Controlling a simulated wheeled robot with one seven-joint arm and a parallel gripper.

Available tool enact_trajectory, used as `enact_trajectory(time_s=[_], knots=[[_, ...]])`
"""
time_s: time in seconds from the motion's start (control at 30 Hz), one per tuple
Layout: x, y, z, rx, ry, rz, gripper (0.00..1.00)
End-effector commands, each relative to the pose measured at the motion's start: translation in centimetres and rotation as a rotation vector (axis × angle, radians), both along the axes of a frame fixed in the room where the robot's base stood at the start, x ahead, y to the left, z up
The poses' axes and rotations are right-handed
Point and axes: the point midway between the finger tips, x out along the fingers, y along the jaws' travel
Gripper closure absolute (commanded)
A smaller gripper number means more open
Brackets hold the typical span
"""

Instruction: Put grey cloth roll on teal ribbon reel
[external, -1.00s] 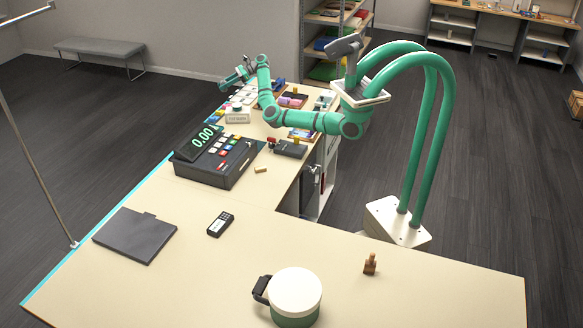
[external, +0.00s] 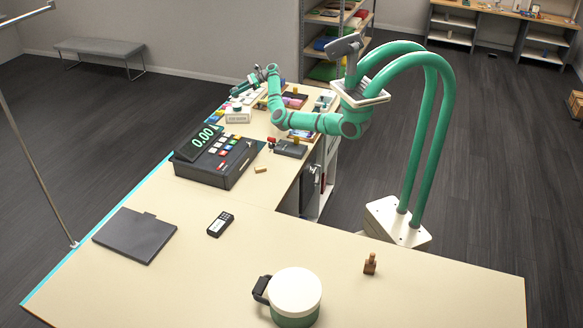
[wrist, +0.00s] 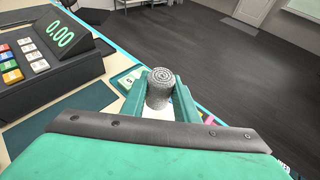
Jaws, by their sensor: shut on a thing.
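The grey cloth roll (wrist: 159,92) stands upright between the two teal fingers of my gripper (wrist: 161,84) in the wrist view, its spiral end facing up. My gripper is shut on it. In the external view my gripper (external: 264,73) is at the far end of the counter, small, and I cannot make out the roll there. I cannot pick out the teal ribbon reel for sure in either view; it may be hidden or too small among the items at the far end.
A cash register (external: 216,158) stands on the counter (external: 190,225), and also at left in the wrist view (wrist: 45,50). A white box with a teal top (external: 237,114) and several small items crowd the far end. The near counter has clear room around a round pot (external: 295,292).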

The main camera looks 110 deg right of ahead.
Motion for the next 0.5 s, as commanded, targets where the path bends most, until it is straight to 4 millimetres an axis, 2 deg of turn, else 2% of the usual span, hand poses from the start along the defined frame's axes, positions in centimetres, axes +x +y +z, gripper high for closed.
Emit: enact_trajectory(time_s=[0.4,0.5], knots=[[0.0,0.0,-4.7,0.002,0.001,0.001,0.93],[0.0,0.0,-4.9,0.0,0.0,0.001,0.93]])
